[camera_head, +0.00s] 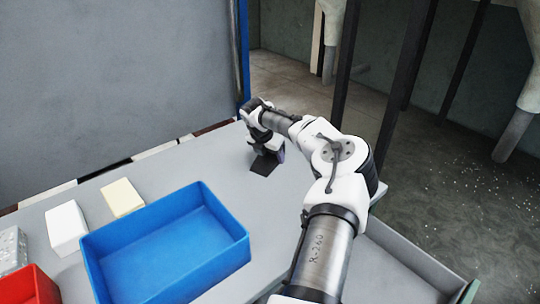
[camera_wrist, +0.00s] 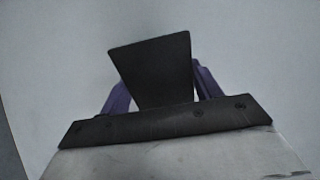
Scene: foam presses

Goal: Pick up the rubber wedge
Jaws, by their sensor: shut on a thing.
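The rubber wedge (camera_wrist: 158,70) is a dark, nearly black tapered piece. In the wrist view it sits between the two purple fingers of my gripper (camera_wrist: 162,88), its narrower end toward the palm. My gripper is shut on it. In the head view the wedge (camera_head: 264,166) shows as a dark shape below my gripper (camera_head: 266,152), at the far right part of the grey table. I cannot tell whether the wedge touches the table. The fingertips are partly hidden behind the wedge in the wrist view.
A blue bin (camera_head: 172,200) stands open and empty at the table's front middle. Left of it are a white block (camera_head: 66,227), a cream block (camera_head: 122,198), a red bin (camera_head: 28,288) and a pale grey bumpy piece (camera_head: 10,248). The grey table (camera_head: 215,165) is clear behind the blue bin.

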